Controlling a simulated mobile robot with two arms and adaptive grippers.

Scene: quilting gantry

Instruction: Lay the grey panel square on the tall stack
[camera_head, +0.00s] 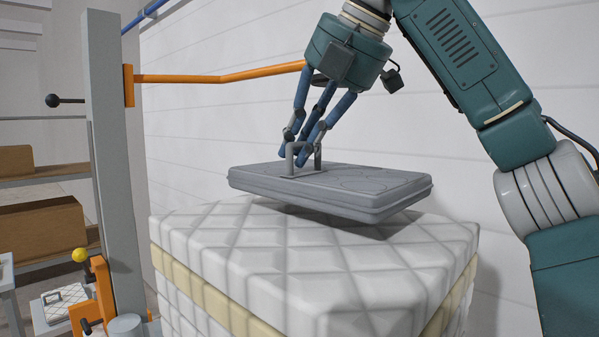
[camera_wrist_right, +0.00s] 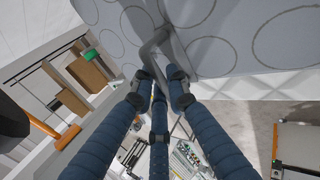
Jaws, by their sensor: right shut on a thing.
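The grey panel (camera_head: 370,188) is a flat slab with faint circles on its top and a grey handle at its left part. My right gripper (camera_head: 308,150) is shut on that handle. The panel is just above the tall stack (camera_head: 330,270) of white quilted blocks with a cream band, and its shadow falls on the stack's top. It looks slightly tilted, and I cannot tell if any edge touches. In the right wrist view the fingers (camera_wrist_right: 163,88) close around the handle, with the panel (camera_wrist_right: 235,35) beyond them. My left gripper is not in view.
A grey post (camera_head: 108,150) with an orange arm (camera_head: 215,78) stands left of the stack, the arm reaching behind my gripper. Shelves with brown boxes (camera_head: 42,232) stand at the far left. A small white quilted piece (camera_head: 58,303) with a handle lies low left. A white wall is behind.

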